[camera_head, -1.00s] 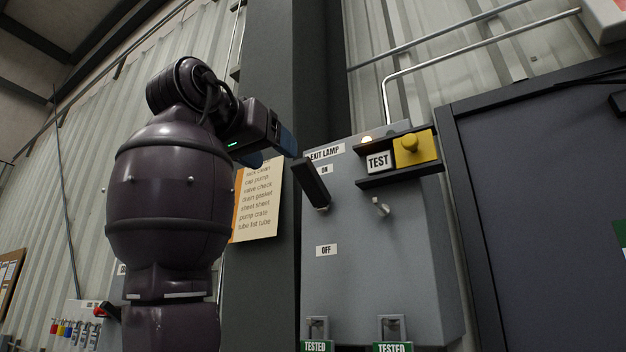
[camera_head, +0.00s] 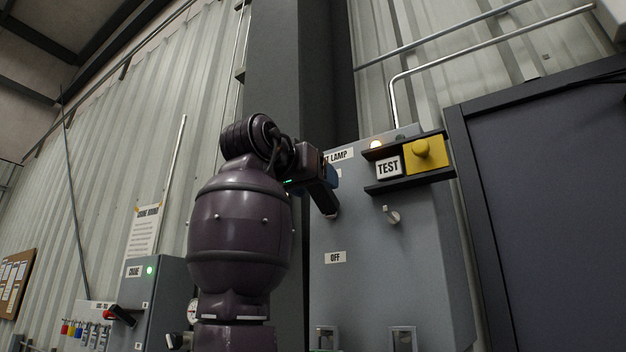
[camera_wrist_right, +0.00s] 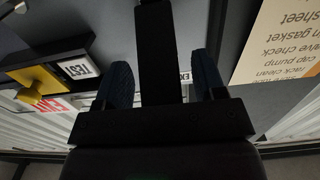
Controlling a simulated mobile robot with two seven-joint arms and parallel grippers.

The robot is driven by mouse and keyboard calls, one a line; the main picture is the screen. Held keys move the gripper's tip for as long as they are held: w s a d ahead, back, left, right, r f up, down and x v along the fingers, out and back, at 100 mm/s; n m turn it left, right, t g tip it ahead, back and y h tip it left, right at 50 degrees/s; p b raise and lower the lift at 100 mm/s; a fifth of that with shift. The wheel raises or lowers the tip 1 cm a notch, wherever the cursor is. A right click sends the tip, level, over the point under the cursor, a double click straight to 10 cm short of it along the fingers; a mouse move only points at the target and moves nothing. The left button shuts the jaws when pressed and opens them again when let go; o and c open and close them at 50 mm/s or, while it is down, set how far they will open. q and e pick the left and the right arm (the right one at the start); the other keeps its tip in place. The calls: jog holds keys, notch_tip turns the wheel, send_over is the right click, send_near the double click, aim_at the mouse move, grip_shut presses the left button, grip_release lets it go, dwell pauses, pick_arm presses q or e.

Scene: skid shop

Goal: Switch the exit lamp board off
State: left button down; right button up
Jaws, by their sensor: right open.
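The exit lamp board (camera_head: 365,285) is a grey wall box at centre right in the head view. Its dark lever (camera_head: 326,200) points up and out at the upper end, well above the OFF label (camera_head: 335,257). My right gripper (camera_head: 330,178) is at the lever's upper part, which it partly hides along with the ON label. In the right wrist view, the open blue fingers (camera_wrist_right: 161,82) stand on either side of the lever (camera_wrist_right: 157,40), with gaps visible on both sides. My left gripper is not in view.
A shelf-like bracket with a TEST sign (camera_head: 388,167) and a yellow button (camera_head: 428,152) juts out right of the lever. A small lamp (camera_head: 376,144) glows on the box. A grey column (camera_head: 283,80) stands behind my arm. A dark door (camera_head: 550,190) is at right.

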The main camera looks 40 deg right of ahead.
grip_shut()
dwell(0.3)
